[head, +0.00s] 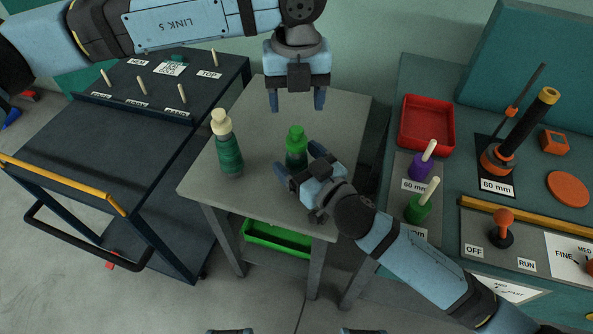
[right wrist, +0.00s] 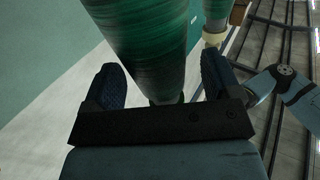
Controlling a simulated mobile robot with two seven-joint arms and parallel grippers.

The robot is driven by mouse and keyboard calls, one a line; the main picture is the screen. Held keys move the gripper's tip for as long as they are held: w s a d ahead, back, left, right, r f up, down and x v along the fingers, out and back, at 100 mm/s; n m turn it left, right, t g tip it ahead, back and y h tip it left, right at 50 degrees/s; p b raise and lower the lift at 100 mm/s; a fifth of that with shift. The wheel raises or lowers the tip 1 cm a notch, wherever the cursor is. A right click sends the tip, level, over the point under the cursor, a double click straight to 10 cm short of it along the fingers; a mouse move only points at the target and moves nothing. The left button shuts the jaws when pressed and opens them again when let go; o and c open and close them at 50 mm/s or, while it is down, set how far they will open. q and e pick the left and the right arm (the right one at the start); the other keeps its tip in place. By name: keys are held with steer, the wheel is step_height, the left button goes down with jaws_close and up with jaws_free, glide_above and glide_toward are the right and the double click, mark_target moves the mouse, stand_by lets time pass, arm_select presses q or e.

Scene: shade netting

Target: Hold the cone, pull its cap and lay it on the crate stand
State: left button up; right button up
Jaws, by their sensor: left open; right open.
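A dark green thread cone (head: 296,157) with a bright green cap (head: 296,134) stands upright on the grey stand (head: 262,110). A second green cone (head: 229,155) with a cream cap (head: 221,120) stands upright to its left. My right gripper (head: 298,161) is open, its fingers either side of the green-capped cone. In the right wrist view, that cone (right wrist: 148,45) rises between the spread fingers; I cannot tell whether they touch it. My left gripper (head: 297,105) is open and empty, above the stand's back part, behind the green cap. The cone's lower part is partly hidden by my right gripper.
A green crate (head: 278,238) sits under the stand. A dark trolley with pegs (head: 150,115) is at left. The right bench holds a red tray (head: 427,124), purple (head: 421,166) and green (head: 418,208) spools and a tall black post (head: 525,125). The stand's back is clear.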

mark_target(295, 129)
steer(key=shift+w+a, duration=0.25)
steer(key=shift+w, duration=0.1)
steer(key=shift+c, duration=0.2)
steer(key=c, duration=1.1)
arm_select(q)
steer(key=shift+c, duration=0.5)
arm_select(e)
steer(key=shift+c, duration=1.2)
arm_select(q)
steer(key=shift+d+r+n, duration=0.1)
steer(key=shift+r+n, duration=0.5)
steer(key=shift+n, duration=0.4)
step_height(295, 129, up, 4)
steer(key=n, duration=0.8)
steer(key=f, duration=1.1)
steer(key=shift+a+f, duration=0.2)
steer(key=shift+f, duration=0.2)
